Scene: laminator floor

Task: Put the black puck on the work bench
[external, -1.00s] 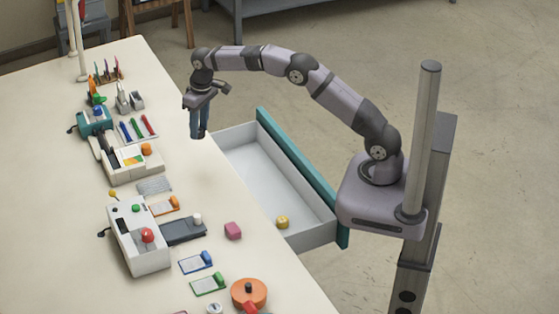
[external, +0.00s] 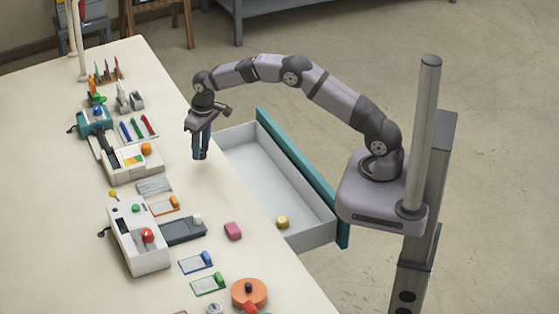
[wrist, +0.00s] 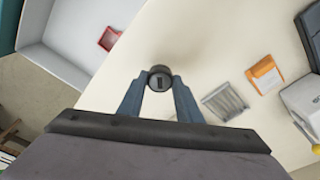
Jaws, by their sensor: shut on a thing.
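The black puck (wrist: 160,78) is small, dark and round, and sits between my fingertips in the wrist view. My gripper (external: 200,156) is shut on it, pointing down over the bench close to the open drawer's edge. In the external view the fingers mostly hide the puck. The work bench (external: 62,190) is a long cream-coloured top; it also fills the right part of the wrist view (wrist: 205,45). I cannot tell whether the puck touches the bench top.
An open grey drawer (external: 262,180) with a teal front holds a yellow block (external: 283,222). A red item (wrist: 109,38) also shows inside it in the wrist view. A grey mesh pad (external: 154,186), an orange-edged card (external: 165,206) and a pink block (external: 233,231) lie on the bench.

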